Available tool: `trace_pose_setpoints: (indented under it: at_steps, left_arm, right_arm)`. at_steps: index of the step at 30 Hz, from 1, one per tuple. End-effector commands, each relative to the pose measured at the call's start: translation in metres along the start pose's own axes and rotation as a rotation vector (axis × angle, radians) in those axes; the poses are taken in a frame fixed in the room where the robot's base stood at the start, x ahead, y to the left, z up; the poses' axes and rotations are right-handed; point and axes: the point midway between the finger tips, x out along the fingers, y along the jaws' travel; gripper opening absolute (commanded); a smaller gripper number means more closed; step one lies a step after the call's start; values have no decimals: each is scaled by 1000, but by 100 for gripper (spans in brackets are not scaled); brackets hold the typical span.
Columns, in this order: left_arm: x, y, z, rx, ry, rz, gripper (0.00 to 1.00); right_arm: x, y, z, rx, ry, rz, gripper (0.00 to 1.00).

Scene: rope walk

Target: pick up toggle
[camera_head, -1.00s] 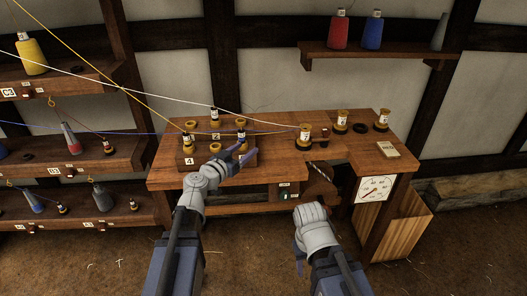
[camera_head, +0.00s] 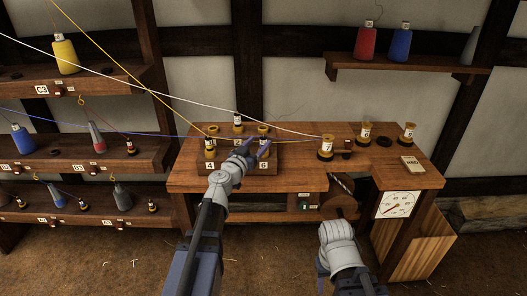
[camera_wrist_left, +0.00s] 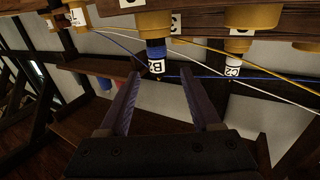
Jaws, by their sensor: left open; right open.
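Several small toggles with white labels stand in yellow cups on a numbered wooden block (camera_head: 232,165) on the bench. One toggle (camera_head: 210,143) is above label 4, another (camera_head: 237,120) is at the back, and one is at the right by label 6. My left gripper (camera_head: 254,147) is open over the block's front right. In the left wrist view a blue-banded toggle (camera_wrist_left: 156,63), its label starting with B, shows between the open fingertips (camera_wrist_left: 166,82), with no visible grip. A toggle labelled C2 (camera_wrist_left: 234,66) is right of it. My right gripper (camera_head: 321,272) is low before the bench, mostly hidden.
Yellow, white and blue strands cross above the block. Yellow spools (camera_head: 327,145) and a dial (camera_head: 396,204) are at the bench's right. Shelves with cones (camera_head: 65,55) stand at left; a wall shelf (camera_head: 405,67) is at upper right.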

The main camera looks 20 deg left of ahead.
Motion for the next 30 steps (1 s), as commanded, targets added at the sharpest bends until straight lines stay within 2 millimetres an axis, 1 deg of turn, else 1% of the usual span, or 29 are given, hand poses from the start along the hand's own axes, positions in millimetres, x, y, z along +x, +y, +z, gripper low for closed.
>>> trace_pose_setpoints:
  at_steps: [1,3,7,9,15,30]
  left_arm:
    - [10,0,3,0,0,2,65]
    - [22,1,5,0,0,1,65]
    - [38,1,4,0,0,1,65]
    - [41,2,3,0,0,1,65]
    - [39,2,3,0,0,0,64]
    - [39,2,4,0,0,0,7]
  right_arm:
    - [3,0,0,0,0,0,50]
    - [5,0,0,0,0,0,50]
    - [3,0,0,0,0,0,50]
    - [3,0,0,0,0,0,50]
    - [3,0,0,0,0,0,50]
    - [3,0,0,0,0,0,50]
